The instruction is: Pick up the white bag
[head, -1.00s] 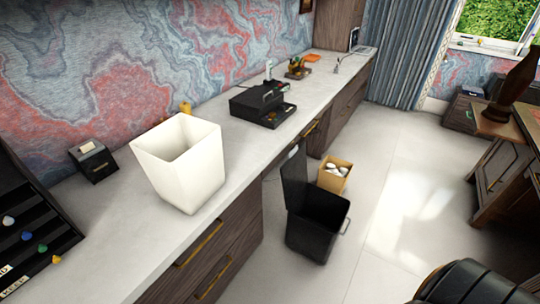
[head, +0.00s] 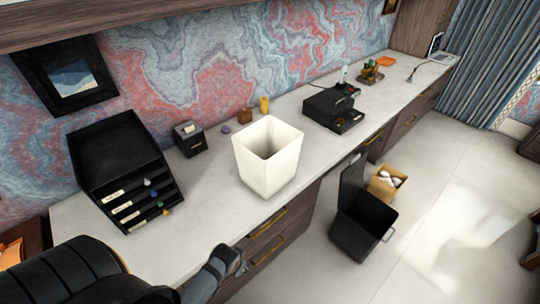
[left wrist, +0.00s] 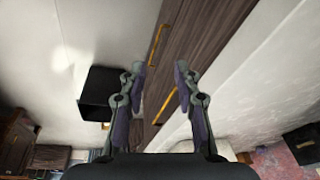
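The only large white item that could be the bag is a white, square, open-topped container (head: 266,170). It stands upright on the pale counter in the middle of the head view, wider at its rim, and looks empty. My left gripper (head: 232,262) is at the bottom of the head view, in front of the counter's edge, apart from the white bag and nearer to me. In the left wrist view my left gripper (left wrist: 159,74) has its fingers spread with nothing between them. My right gripper is not in view.
A black tiered organizer (head: 120,165) and a small black box (head: 190,139) stand left of the bag. A black device (head: 332,108) is to its right. Below, a black open-lidded bin (head: 363,225) and a cardboard box (head: 386,184) stand on the floor.

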